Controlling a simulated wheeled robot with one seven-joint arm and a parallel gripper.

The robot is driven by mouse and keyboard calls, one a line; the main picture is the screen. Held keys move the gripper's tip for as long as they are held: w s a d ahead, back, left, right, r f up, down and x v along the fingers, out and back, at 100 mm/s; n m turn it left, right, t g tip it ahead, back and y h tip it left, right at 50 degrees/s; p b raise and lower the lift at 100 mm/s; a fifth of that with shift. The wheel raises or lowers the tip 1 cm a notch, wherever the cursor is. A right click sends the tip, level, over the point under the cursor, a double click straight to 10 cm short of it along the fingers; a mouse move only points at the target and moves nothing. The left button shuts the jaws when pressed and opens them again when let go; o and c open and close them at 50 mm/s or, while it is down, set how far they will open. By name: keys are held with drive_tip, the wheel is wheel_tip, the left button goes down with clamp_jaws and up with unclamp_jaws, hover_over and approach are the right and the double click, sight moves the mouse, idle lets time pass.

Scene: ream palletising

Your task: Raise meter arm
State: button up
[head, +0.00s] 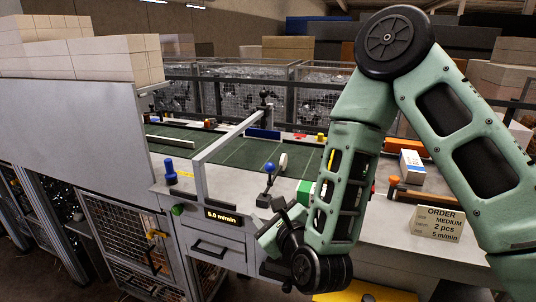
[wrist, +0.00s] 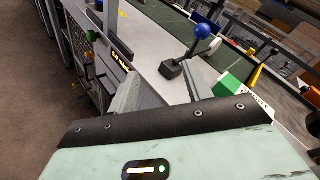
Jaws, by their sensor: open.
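A lever with a blue ball knob (head: 270,168) stands on a black base on the grey bench; it also shows in the wrist view (wrist: 202,31). A pale disc (head: 283,161) is just right of the knob, by the green belt. I cannot tell for sure which of these parts is the meter arm. My gripper (head: 277,222) is low in front of the lever, partly hidden by my wrist. In the wrist view its two grey fingers (wrist: 165,88) are apart and empty, with the lever's black base just beyond the gap. No contact with the lever shows.
A grey post and crossbar (head: 228,139) stand left of the lever. A display (head: 222,217) reads 5.0 m/min, with a green button (head: 177,210) beside it. An order sign (head: 438,223) reads medium, 2 pcs, 5 m/min. A blue knob (head: 170,172) stands further left.

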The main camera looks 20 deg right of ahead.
sight(268, 163)
drive_tip(key=w+d+m+h+b, duration=0.1)
drive_tip(key=m+b, duration=0.1)
drive_tip(key=w+d+r+m+t+h+b, duration=0.1)
drive_tip(key=d+m+b, duration=0.1)
drive_tip(key=d+r+m+t+h+b, duration=0.1)
drive_tip(key=m+b, duration=0.1)
drive_tip(key=b, duration=0.1)
drive_tip(key=shift+w+d, duration=0.2)
drive_tip(key=shift+w, duration=0.2)
drive_tip(key=w+p, duration=0.2)
drive_tip(key=w, duration=0.2)
drive_tip(key=w+p, duration=0.1)
drive_tip(key=w, duration=0.3)
drive_tip(key=w+p, duration=0.2)
drive_tip(key=w, duration=0.3)
drive_tip(key=shift+d+r+p, duration=0.25)
drive_tip(key=shift+r+p, duration=0.1)
drive_tip(key=shift+r, duration=0.05)
drive_tip(key=shift+w+f, duration=0.15)
drive_tip(key=shift+w, duration=0.6)
clamp_jaws()
